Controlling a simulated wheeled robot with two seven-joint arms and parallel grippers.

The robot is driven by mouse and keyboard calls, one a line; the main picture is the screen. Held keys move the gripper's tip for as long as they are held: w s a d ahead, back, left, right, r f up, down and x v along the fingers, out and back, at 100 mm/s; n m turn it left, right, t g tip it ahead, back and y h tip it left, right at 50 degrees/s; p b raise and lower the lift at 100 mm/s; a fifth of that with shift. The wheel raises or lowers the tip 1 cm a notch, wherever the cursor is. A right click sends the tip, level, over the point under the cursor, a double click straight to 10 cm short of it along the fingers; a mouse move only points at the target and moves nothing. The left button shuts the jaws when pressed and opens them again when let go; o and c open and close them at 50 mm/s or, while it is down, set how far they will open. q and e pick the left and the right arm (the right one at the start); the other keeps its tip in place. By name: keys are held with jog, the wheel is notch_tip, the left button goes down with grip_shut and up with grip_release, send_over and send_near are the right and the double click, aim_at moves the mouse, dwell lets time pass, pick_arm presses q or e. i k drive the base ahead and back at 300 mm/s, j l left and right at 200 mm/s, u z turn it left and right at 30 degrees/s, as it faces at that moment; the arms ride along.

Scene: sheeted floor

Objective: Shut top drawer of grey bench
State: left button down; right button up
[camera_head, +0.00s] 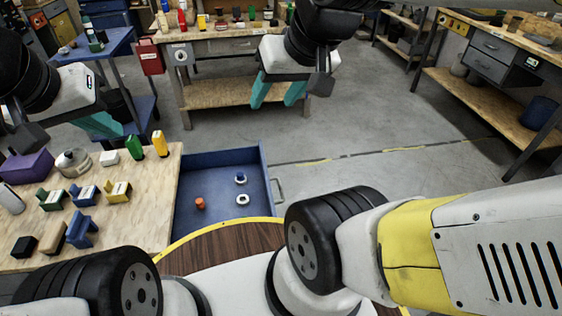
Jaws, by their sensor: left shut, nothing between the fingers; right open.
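A bench with a wooden top and grey drawers (493,46) stands at the far right. Its drawer fronts sit one above the other under the top; I cannot tell how far the top one is out. A blue drawer (216,165) stands open beside the near wooden worktop (150,215), with a handle (278,190) on its right side. It holds an orange piece and small ring-like parts. My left gripper (108,132) is shut and empty above the far edge of the near worktop. My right gripper (277,100) is open and empty, beyond the blue drawer, far from the grey drawers.
The near worktop carries coloured blocks, bottles and a purple box (27,166). A blue trolley (97,43) stands at the back left, and a long workbench (215,34) at the back. Grey floor (385,130) is open between the blue drawer and the right bench.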

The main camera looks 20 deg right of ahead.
aim_at(211, 176)
jog(key=l+u, duration=0.1)
jog(key=l, duration=0.35)
jog(key=k+l, duration=0.15)
jog(key=l, duration=0.3)
jog(key=l+u, duration=0.15)
jog(key=l, duration=0.25)
jog(key=j, duration=0.6)
jog(key=i+u, duration=0.05)
